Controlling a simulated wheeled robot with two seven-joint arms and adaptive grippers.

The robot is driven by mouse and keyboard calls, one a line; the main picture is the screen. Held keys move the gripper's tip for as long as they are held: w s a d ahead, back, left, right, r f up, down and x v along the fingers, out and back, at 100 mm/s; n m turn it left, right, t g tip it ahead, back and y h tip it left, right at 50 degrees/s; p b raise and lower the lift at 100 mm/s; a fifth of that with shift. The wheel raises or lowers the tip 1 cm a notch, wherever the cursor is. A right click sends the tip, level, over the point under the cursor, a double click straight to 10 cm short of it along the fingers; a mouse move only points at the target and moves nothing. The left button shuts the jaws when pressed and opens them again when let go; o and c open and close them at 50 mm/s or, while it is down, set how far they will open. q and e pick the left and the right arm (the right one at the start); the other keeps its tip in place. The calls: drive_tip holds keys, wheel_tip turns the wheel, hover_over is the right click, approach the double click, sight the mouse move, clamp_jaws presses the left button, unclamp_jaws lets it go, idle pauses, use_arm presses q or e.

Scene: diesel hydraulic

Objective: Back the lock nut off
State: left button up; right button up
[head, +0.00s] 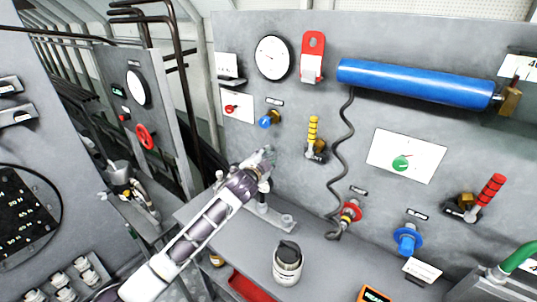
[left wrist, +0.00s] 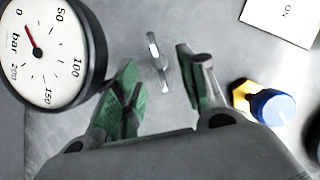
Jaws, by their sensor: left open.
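A blue knob (head: 265,121) sits on the grey panel with a yellow, nut-like collar behind it. In the left wrist view the blue knob (left wrist: 272,107) and the yellow collar (left wrist: 243,92) are to the right of the fingers, apart from them. I cannot tell for certain that this collar is the lock nut. My left gripper (head: 266,158) is just below the knob in the head view. Its green-padded fingers (left wrist: 160,85) are spread, with a slim pale metal piece (left wrist: 158,60) showing between them. My right gripper is not in view.
A round gauge (head: 273,57) is above the knob and also shows at left in the wrist view (left wrist: 45,50). A yellow handle (head: 313,130) stands to the right. A blue cylinder (head: 415,83) spans the upper panel. A jar (head: 287,265) stands on the ledge.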

sight(269, 153)
use_arm(q)
drive_tip(key=shift+x, duration=1.9)
drive_tip(key=shift+c, duration=0.3)
clamp_jaws()
